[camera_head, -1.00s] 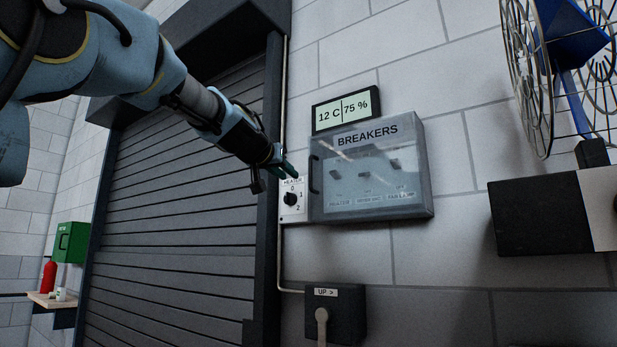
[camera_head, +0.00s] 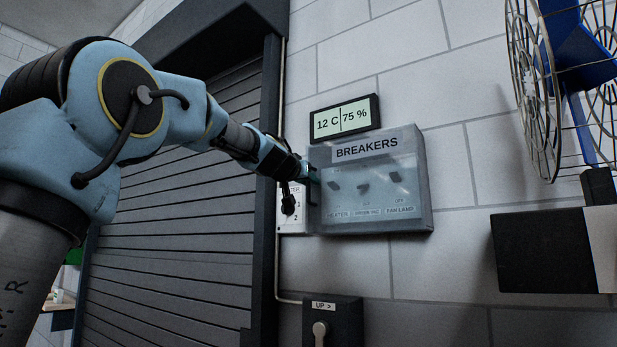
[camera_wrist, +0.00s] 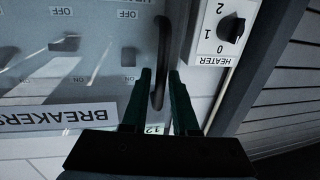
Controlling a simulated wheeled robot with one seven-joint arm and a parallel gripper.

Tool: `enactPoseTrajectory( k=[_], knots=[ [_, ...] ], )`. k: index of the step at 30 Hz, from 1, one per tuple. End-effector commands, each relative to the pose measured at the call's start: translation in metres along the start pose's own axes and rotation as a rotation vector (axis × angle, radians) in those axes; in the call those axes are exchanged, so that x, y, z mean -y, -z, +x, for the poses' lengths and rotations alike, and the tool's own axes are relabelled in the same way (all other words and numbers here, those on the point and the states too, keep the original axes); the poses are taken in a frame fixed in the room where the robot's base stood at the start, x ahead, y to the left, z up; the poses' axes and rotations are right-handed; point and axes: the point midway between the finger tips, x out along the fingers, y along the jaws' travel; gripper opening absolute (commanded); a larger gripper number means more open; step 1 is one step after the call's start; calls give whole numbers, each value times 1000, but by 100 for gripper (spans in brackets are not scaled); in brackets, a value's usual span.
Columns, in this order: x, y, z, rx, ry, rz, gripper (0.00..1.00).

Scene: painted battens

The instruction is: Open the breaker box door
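The breaker box (camera_head: 425,200) is a grey wall box with a clear door (camera_head: 375,190) labelled BREAKERS, and the door is shut. Its dark upright handle (camera_wrist: 162,45) is at the door's edge beside the heater switch; in the head view my gripper hides part of it. My gripper (camera_wrist: 167,90) is open in the wrist view, its two green fingers on either side of one end of the handle. Whether a finger touches the handle I cannot tell. In the head view my gripper (camera_head: 312,174) is at the door's left edge.
The heater switch (camera_head: 290,206) is close below and left of my gripper. A display (camera_head: 343,118) sits above the box. A caged fan (camera_head: 560,90) and a dark box (camera_head: 540,252) are to the right. A shutter (camera_head: 190,220) is to the left.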

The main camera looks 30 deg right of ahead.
Motion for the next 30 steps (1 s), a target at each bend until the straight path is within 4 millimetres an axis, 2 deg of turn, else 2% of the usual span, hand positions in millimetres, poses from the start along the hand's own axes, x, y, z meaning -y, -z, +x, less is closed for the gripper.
enactPoseTrajectory(
  k=[7, 14, 30],
  knots=[
    [0, 0, 0, 0, 0, 0, 26],
    [0, 0, 0, 0, 0, 0, 0],
    [0, 0, 0, 0, 0, 0, 0]
  ],
)
